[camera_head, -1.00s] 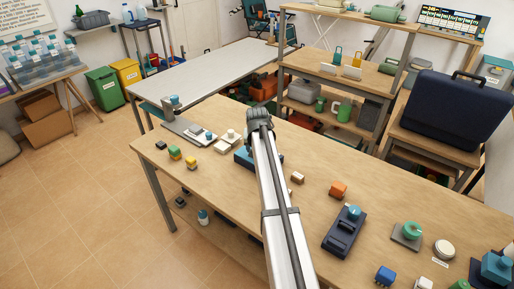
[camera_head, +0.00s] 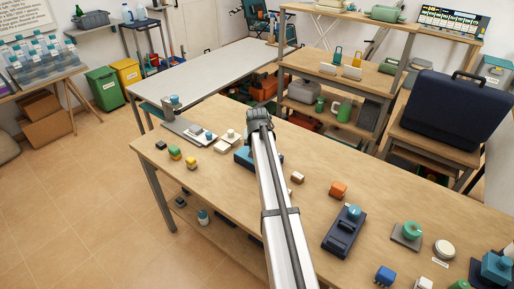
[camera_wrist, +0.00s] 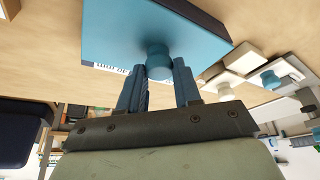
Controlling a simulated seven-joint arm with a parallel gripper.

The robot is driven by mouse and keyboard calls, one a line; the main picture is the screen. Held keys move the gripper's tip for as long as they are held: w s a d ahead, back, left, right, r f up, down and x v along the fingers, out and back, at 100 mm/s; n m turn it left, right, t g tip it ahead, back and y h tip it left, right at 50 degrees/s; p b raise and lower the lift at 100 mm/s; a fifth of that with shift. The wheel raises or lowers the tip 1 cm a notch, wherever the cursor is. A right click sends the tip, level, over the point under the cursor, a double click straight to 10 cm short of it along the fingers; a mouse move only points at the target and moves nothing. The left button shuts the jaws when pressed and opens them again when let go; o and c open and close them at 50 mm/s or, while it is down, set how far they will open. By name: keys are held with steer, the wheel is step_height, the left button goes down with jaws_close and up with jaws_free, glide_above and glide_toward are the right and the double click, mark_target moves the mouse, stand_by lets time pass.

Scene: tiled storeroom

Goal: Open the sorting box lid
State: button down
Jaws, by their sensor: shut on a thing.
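The sorting box (camera_head: 243,156) is a small blue box on the wooden workbench, partly hidden behind my arm in the head view. In the wrist view its blue lid (camera_wrist: 115,30) fills the upper middle, with a dark side along the right and a printed label near the lower edge. A round blue knob (camera_wrist: 158,53) stands out from the lid. My gripper (camera_wrist: 160,72) is shut on this knob, one blue finger on each side. I see no clear gap under the lid. The head view hides my fingertips behind the arm.
White blocks (camera_head: 228,141) lie close beside the box. A brown-and-white block (camera_head: 297,177), an orange block (camera_head: 338,189) and a dark device with a blue knob (camera_head: 344,232) are to the right. Green and yellow blocks (camera_head: 175,152) are to the left. The bench's front middle is fairly clear.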

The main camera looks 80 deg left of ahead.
steer(key=s+d, duration=0.6)
steer(key=s, duration=0.1)
steer(key=shift+d, duration=0.4)
steer(key=shift+w+a, duration=0.1)
steer(key=shift+a, duration=0.05)
steer(key=c, duration=0.8)
jaws_free()
steer(key=v, duration=1.4)
steer(key=shift+f, duration=0.1)
